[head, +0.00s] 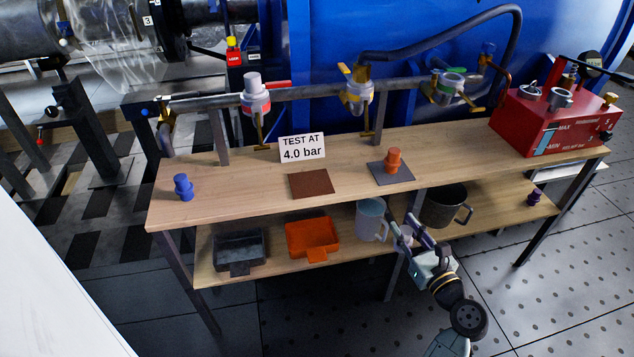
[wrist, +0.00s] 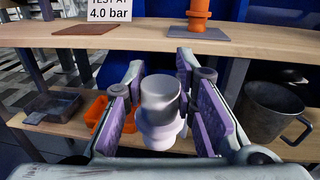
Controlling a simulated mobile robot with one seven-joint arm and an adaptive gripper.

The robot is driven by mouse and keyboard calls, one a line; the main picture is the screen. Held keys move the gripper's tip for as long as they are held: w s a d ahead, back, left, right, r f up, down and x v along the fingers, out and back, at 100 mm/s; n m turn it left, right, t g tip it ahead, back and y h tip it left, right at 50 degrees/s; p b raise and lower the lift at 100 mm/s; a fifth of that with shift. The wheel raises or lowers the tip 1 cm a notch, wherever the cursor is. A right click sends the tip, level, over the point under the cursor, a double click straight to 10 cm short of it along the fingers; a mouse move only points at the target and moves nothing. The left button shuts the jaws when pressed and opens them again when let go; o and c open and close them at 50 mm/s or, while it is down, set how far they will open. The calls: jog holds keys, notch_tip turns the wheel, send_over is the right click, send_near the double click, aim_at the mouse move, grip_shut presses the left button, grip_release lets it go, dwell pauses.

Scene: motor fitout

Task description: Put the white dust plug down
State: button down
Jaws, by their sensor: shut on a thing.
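The white dust plug (wrist: 160,112) is a stepped cylinder with a wider collar. In the wrist view it stands roughly upright between the purple-padded fingers of my gripper (wrist: 158,78). My gripper is shut on it. In the head view my gripper (head: 403,222) is low at the bench's front edge, beside a pale mug on the lower shelf; the plug cannot be made out there. On the bench top lie a bare brown mat (head: 312,184) and a grey mat (head: 405,177) bearing an orange plug (head: 393,160). A blue plug (head: 183,187) stands at the left.
The lower shelf holds a dark tray (head: 238,250), orange tray (head: 311,237), pale mug (head: 369,219), dark mug (head: 443,207) and purple plug (head: 534,197). Bare wood surrounds the mats.

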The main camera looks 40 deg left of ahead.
jog(key=s+a+r+n+g+y, duration=0.2)
jog(key=s+a+r+n+g, duration=0.35)
jog(key=a+r, duration=0.75)
jog(key=shift+m, duration=0.85)
jog(key=shift+w+a+f+p, duration=0.4)
jog(key=shift+w+a+f, duration=0.5)
jog(key=shift+a, duration=1.5)
jog(key=shift+w+a+f+p, duration=0.45)
jog(key=shift+w+a+f, duration=0.4)
jog(key=shift+a, duration=1.6)
jog(key=shift+w+a+f+p, duration=0.4)
jog(key=shift+w+a+f, duration=0.5)
jog(key=shift+a, duration=1.5)
jog(key=shift+s+f, duration=0.15)
jog(key=shift+f, duration=0.05)
jog(key=c, duration=1.3)
grip_release()
